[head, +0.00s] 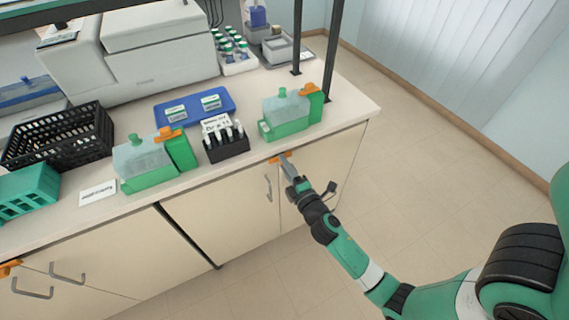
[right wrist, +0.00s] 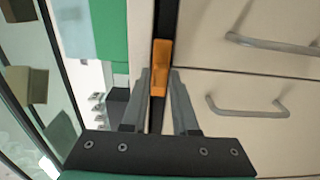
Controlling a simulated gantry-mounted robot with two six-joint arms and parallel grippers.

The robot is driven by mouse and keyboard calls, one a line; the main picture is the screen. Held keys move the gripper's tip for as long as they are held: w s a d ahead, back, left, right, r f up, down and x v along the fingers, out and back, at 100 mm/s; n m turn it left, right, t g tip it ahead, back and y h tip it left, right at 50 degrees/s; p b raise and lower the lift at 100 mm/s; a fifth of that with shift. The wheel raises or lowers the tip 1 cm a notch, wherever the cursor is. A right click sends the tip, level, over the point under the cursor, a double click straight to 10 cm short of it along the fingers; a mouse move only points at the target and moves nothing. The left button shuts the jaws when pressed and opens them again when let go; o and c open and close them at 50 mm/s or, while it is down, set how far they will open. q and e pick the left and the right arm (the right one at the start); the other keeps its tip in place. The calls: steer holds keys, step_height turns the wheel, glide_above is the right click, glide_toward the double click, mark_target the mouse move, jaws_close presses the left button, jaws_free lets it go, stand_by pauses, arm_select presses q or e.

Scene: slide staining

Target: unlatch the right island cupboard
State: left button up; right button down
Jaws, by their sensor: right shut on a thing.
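The right island cupboard (head: 228,208) has two cream doors under the worktop, with grey bar handles. An orange latch (head: 278,157) sits at the top of the doors, just under the worktop edge. It also shows in the right wrist view (right wrist: 159,66), across the dark gap between worktop and doors. My right gripper (head: 287,165) reaches up to the latch from the front. In the right wrist view its two fingertips (right wrist: 159,82) are at either side of the latch's near end, shut on it. My left gripper is in no view.
Door handles (right wrist: 248,108) stick out beside the right gripper. On the worktop above are a green staining box (head: 285,128), a black rack (head: 226,148) and a blue tray (head: 192,108). Another orange latch (head: 9,268) is at far left. The floor at right is clear.

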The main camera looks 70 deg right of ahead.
stand_by(0.5)
steer(key=c, duration=0.8)
jaws_free()
steer(key=b+v, duration=0.2)
steer(key=v, duration=0.9)
steer(key=shift+s+a, duration=0.2)
steer(key=shift+s, duration=0.1)
steer(key=shift+r, duration=0.15)
